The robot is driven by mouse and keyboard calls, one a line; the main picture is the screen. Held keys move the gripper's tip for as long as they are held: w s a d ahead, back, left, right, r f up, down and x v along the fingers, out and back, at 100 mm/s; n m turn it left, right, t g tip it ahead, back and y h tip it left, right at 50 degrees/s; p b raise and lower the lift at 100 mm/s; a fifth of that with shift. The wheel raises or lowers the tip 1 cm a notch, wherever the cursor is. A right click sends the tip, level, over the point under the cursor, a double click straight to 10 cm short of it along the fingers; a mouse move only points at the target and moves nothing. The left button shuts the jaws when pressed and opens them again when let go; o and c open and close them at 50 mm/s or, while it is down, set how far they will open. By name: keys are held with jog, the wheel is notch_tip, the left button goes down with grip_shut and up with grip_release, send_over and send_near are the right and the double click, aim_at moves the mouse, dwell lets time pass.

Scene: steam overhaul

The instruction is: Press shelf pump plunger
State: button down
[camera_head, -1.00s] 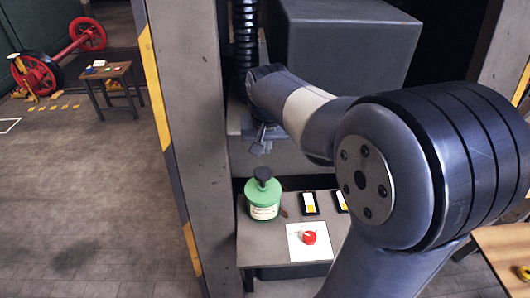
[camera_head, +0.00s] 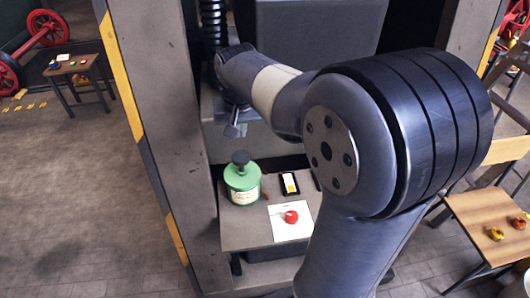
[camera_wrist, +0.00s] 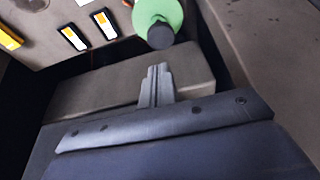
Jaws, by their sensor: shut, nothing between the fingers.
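The shelf pump is a green bottle (camera_head: 242,185) with a pale label, standing upright at the left of the grey shelf (camera_head: 236,238). Its black plunger (camera_head: 241,158) stands up on top. In the wrist view the plunger (camera_wrist: 161,36) and part of the green bottle (camera_wrist: 153,10) show at the top, just beyond the fingertips. My gripper (camera_head: 235,130) is shut and empty, above and behind the plunger in the head view and apart from it. The closed fingers (camera_wrist: 158,70) also show in the wrist view.
A red button on a white plate (camera_head: 291,217) and a black-framed card (camera_head: 290,184) lie right of the bottle. A grey post (camera_head: 150,120) stands close on the left. A wooden table (camera_head: 485,225) is at right. Open floor lies left.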

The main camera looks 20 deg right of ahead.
jog(key=shift+b, duration=0.3)
jog(key=shift+w+a+r+b, duration=0.1)
jog(key=shift+a+r+b, duration=0.1)
jog(key=shift+r+b, duration=0.8)
jog(key=shift+a+r+b, duration=0.2)
jog(key=shift+r+b, duration=0.45)
jog(key=shift+b, duration=0.65)
send_near(240, 156)
jog(key=x, duration=0.5)
jog(key=shift+w+f, duration=0.2)
jog(key=shift+w, duration=0.05)
jog(key=shift+f+p, duration=0.3)
jog(key=shift+f, duration=0.25)
